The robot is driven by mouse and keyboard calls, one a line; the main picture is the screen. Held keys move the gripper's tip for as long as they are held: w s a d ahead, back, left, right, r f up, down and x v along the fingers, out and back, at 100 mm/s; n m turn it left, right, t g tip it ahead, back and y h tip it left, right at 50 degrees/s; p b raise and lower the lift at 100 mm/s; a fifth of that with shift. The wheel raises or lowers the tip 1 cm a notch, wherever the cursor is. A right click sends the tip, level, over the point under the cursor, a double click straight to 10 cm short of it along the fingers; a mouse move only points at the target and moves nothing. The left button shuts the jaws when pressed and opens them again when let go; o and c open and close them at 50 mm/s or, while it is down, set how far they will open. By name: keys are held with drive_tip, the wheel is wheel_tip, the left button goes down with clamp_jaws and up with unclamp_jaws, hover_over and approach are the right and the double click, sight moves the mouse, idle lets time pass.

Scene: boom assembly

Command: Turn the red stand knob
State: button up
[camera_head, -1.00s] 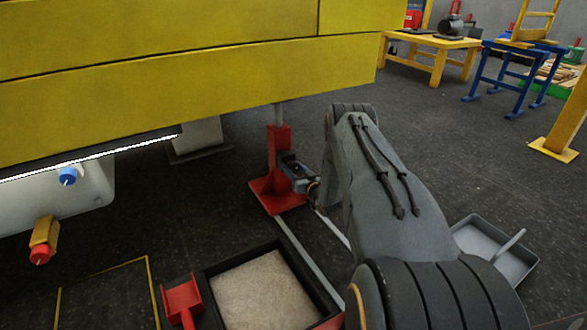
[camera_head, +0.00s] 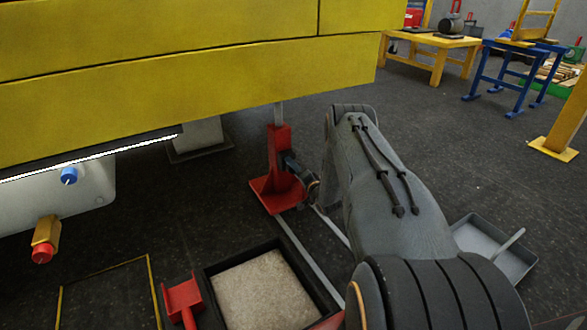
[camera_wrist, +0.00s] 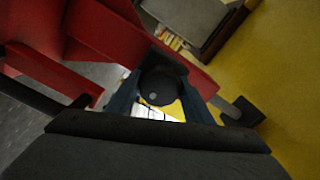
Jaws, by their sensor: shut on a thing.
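The red stand (camera_head: 278,168) stands on the floor under the yellow beam, with a grey post rising from its top. My gripper (camera_head: 292,164) is at the right side of the stand's upright, partly hidden by my own wrist. In the wrist view, a dark round knob (camera_wrist: 160,86) on the red stand (camera_wrist: 100,38) sits between the two fingers of my gripper (camera_wrist: 160,98). The gripper is shut on this knob. In the head view the knob is hidden.
The yellow beam (camera_head: 200,85) hangs low over the stand. A grey pan (camera_head: 485,240) lies at right.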

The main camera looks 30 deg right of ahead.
drive_tip(key=m, duration=0.4)
drive_tip(key=shift+m, duration=1.8)
drive_tip(key=o, duration=1)
drive_tip(key=shift+o, duration=0.2)
drive_tip(key=s+p, duration=0.3)
drive_tip(key=s, duration=0.4)
drive_tip(key=shift+s+d, duration=0.15)
drive_tip(key=shift+s, duration=0.25)
